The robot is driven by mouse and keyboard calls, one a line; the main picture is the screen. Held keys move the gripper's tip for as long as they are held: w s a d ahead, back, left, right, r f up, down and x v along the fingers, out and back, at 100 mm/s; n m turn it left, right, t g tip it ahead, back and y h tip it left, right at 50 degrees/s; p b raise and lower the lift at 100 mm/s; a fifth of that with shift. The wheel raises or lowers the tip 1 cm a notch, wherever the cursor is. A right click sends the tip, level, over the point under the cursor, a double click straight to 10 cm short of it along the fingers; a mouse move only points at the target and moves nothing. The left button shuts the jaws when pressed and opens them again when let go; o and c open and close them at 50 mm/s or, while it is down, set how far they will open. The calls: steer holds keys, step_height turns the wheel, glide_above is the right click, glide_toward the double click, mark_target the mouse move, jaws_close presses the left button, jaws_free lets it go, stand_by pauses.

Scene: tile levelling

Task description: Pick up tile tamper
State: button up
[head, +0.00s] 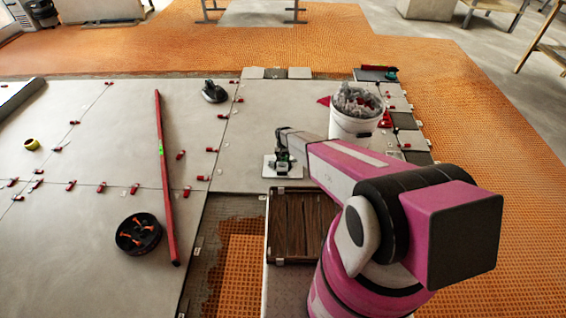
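What looks like the tile tamper (269,168) has a flat white square base with a dark and green upper part. It sits on a large grey tile near the middle of the head view, just behind the dark wood-patterned tray. My pink arm reaches in from the right, and my gripper (283,152) points down directly over the tamper's upper part. The fingers are small, dark and overlap that part, so I cannot tell whether they are around it or just above it. The base appears flat on the tile.
A white bucket (352,129) with grey contents stands right of the gripper. A red level bar (164,180), a black power tool (214,92), a black-and-orange round item (138,234) and yellow tape (32,145) lie left. Red clips line the joints. The dark tray (269,228) is in front.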

steer(key=shift+f, duration=0.2)
stand_by(0.5)
jaws_close()
